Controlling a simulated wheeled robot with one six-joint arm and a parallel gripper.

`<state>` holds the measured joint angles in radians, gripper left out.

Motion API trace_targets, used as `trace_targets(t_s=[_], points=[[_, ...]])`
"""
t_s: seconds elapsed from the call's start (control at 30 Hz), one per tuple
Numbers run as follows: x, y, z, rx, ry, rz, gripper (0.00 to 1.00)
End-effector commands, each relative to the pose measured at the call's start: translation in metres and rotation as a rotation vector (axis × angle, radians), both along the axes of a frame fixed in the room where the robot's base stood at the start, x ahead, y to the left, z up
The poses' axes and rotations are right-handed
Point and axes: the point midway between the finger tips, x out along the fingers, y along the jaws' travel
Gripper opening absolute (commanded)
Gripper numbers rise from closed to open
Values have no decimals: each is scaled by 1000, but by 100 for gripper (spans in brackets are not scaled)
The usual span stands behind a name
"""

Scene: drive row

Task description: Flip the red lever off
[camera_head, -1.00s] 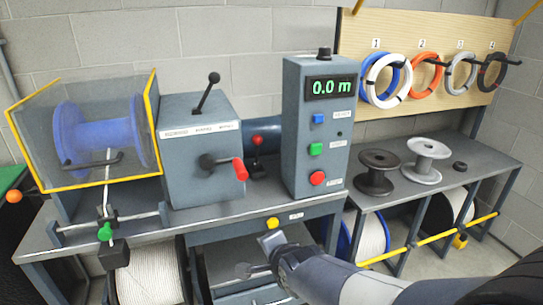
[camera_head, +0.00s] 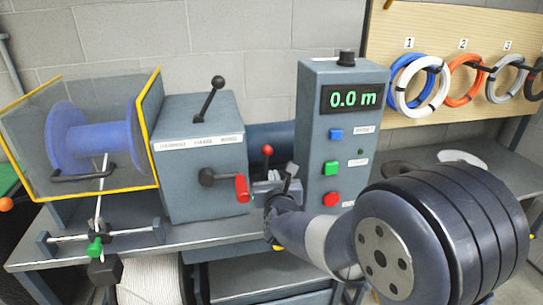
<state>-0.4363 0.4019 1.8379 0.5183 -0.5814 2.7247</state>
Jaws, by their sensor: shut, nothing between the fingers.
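A small lever with a red ball knob (camera_head: 267,150) stands upright behind the work area, between the grey gearbox and the control panel. A second lever, with a red grip (camera_head: 242,188) on a black hub, sticks out of the gearbox's front. My gripper (camera_head: 280,183) is shut and empty. In the picture it is just below the red ball knob and to the right of the red grip. It hides the lower part of the ball-knob lever, and I cannot tell whether it touches it.
The grey gearbox (camera_head: 200,170) has a black-knobbed lever (camera_head: 212,95) on top. The control panel (camera_head: 340,115) with its 0.0 m display and buttons stands close right of my gripper. A guarded blue spool (camera_head: 88,140) is at left. Coiled cables (camera_head: 425,85) hang at right.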

Motion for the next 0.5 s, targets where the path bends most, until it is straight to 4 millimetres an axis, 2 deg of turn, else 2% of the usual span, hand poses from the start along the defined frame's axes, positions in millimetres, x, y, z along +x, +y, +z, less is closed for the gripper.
trace_targets(t_s=[0.5], points=[[81, 13, -11, -4, 1, 2, 0]])
